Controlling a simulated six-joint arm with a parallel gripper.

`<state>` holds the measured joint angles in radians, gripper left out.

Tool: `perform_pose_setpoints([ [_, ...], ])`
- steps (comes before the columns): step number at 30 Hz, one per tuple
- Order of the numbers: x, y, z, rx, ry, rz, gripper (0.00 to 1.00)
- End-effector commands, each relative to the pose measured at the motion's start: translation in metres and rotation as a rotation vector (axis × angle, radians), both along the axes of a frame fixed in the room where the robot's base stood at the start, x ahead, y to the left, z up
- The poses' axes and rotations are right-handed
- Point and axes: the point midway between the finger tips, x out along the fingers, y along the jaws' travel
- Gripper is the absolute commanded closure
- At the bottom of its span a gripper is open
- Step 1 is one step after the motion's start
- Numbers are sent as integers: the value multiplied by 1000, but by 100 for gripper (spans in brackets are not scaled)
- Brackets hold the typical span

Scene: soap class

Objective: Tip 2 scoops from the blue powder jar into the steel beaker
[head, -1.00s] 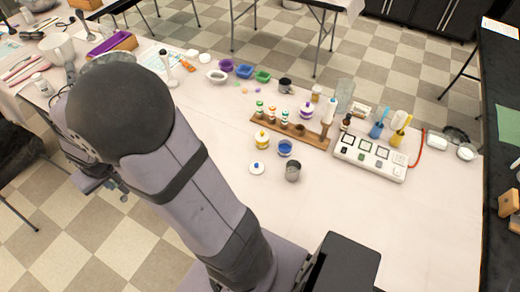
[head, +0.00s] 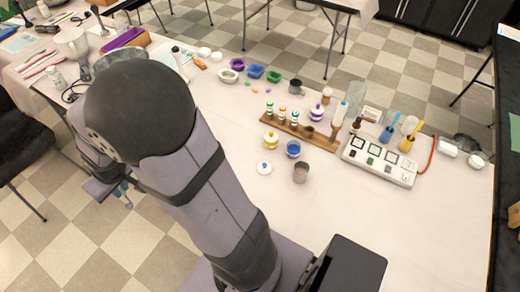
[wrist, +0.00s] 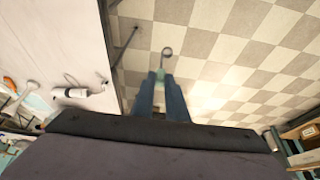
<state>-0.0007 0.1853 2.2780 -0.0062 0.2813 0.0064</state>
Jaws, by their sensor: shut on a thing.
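The open blue powder jar (head: 293,148) stands upright near the table's middle, blue powder showing at its mouth. The steel beaker (head: 301,173) stands upright just in front of it, apart from it. A white lid with a blue knob (head: 264,168) lies on the table to their left. My gripper (head: 123,194) is far left of them, beyond the table's near edge, over the floor. In the wrist view, my gripper (wrist: 161,88) is shut on a scoop with a small round end (wrist: 167,51). I cannot tell whether the scoop holds powder.
A yellow-banded jar (head: 270,140) stands beside the blue one. Behind them is a wooden rack (head: 302,130) with several bottles. A white device with square pads (head: 378,162) stands to the right. The table's front right is clear.

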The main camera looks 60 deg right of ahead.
Motion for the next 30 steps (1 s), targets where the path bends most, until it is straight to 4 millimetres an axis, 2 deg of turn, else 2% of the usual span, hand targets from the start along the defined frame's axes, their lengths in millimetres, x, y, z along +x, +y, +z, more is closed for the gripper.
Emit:
perform_pose_setpoints([
  [22, 1, -3, 0, 0, 0, -10, 100],
  [26, 4, -18, 0, 0, 1, -51, 100],
  [30, 9, -53, -2, 0, 4, -147, 100],
])
